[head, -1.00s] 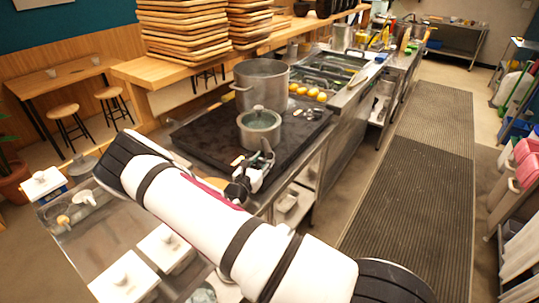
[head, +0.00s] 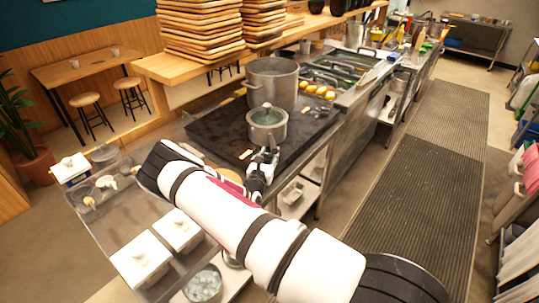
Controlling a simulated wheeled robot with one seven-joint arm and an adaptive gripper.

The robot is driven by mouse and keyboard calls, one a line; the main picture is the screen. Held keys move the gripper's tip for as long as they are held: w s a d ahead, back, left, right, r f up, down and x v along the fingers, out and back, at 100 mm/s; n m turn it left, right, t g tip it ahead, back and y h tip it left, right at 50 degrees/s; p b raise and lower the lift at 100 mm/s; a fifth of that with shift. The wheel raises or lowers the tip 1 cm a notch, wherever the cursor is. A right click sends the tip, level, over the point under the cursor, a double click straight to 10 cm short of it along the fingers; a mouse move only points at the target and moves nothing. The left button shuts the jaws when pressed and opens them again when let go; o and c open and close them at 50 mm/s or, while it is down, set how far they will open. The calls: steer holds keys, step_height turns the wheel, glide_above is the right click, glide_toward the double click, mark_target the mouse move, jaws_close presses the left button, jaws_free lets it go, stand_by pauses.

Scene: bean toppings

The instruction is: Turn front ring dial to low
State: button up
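A black cooktop (head: 217,127) is set in the steel counter. A lidded steel saucepan (head: 267,129) stands near its front edge, with a large steel pot (head: 272,82) behind it. My arm reaches from the bottom of the head view toward the cooktop's front. My gripper (head: 266,160) is just in front of the saucepan, close to the cooktop's front edge. Its fingers are small and partly hidden by the wrist, so I cannot tell if they are open or shut. The front ring dial is not visible; the arm covers part of that front side.
White lidded containers (head: 143,258) sit on the steel counter at lower left. Yellow round items (head: 318,91) lie beyond the large pot. Stacked wooden trays (head: 200,28) stand on the wooden ledge. A dark ribbed floor mat (head: 425,195) covers the open aisle at right.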

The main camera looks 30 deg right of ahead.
steer(key=o, duration=1.2)
steer(key=shift+a, duration=0.1)
steer(key=v, duration=1.2)
steer(key=s+d+r+m+g+y+b, duration=0.1)
steer(key=s+r+m+g, duration=0.5)
steer(key=r+m, duration=0.35)
steer(key=s+d+r+m+g, duration=0.2)
steer(key=s+r+m+g, duration=0.45)
steer(key=r+m, duration=0.35)
steer(key=s+a+r+m+t+y, duration=0.2)
steer(key=s+a+r+y, duration=0.2)
steer(key=s+a+r, duration=0.1)
steer(key=s+a+r+m+t+y+b, duration=0.1)
steer(key=s+a+r+m+t+y, duration=0.1)
steer(key=s+a+r+y, duration=0.2)
steer(key=s+a+r+m+t+y, duration=0.2)
steer(key=s+a+r+m+y, duration=0.1)
steer(key=s+a+r, duration=0.3)
steer(key=shift+s+a+r+y+b, duration=0.15)
steer(key=shift+a+r+y, duration=0.1)
steer(key=shift+a+y, duration=0.15)
steer(key=shift+s+a+r+y+b, duration=0.1)
steer(key=shift+a+r+y+b, duration=0.05)
steer(key=shift+a+r+y, duration=0.2)
